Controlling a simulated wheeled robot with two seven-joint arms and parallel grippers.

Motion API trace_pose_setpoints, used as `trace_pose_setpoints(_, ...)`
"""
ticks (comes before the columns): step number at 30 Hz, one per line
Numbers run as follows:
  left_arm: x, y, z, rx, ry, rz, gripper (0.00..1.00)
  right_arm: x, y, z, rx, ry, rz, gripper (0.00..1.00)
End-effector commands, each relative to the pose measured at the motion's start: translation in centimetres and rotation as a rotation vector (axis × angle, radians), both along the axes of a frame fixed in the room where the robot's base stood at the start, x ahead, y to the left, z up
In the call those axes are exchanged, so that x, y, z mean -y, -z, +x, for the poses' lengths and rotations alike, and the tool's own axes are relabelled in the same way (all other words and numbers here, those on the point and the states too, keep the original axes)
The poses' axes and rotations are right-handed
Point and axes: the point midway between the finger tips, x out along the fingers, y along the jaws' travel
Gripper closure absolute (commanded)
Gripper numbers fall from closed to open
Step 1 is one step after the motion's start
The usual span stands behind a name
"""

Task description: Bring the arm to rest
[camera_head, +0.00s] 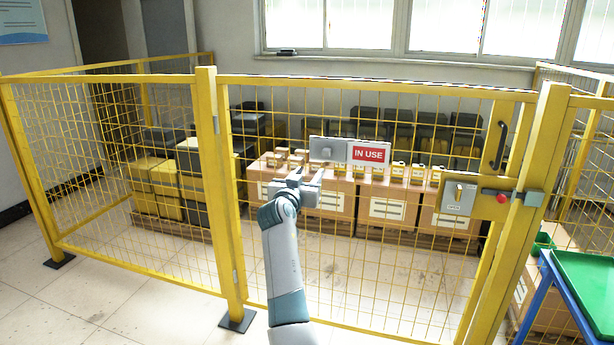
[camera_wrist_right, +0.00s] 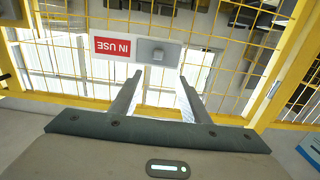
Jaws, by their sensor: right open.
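My right arm reaches up from the bottom middle of the head view. Its gripper (camera_head: 308,176) is in front of the yellow mesh gate, just below the sign plate. In the right wrist view the two fingers (camera_wrist_right: 158,82) are apart with nothing between them. The sign plate has a grey knob slider (camera_head: 327,150) on its left and a red "IN USE" panel (camera_head: 369,154) on its right. In the right wrist view the same panel (camera_wrist_right: 113,46) appears upside down beyond the fingertips. My left gripper is in neither view.
A yellow mesh fence with a gate (camera_head: 375,88) spans the view. A latch box (camera_head: 458,197) with a red knob (camera_head: 502,196) sits at the gate's right. Boxes (camera_head: 390,207) stand behind the mesh. A green tray (camera_head: 588,285) on a blue frame is at lower right.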

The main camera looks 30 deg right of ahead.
Motion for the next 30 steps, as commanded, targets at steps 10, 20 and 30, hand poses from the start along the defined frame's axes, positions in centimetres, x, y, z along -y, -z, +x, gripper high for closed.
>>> trace_pose_setpoints(10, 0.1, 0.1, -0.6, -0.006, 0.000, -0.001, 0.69, -0.1, 0.2, 0.0, -0.004, -0.003, 0.000, 0.58)
trace_pose_setpoints(20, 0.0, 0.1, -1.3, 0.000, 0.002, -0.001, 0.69, -2.9, 8.8, 0.5, -0.129, -0.115, -0.015, 0.58)
trace_pose_setpoints(30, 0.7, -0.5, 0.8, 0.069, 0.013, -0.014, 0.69, -9.7, 28.1, -3.2, -0.391, -0.360, -0.010, 0.58)
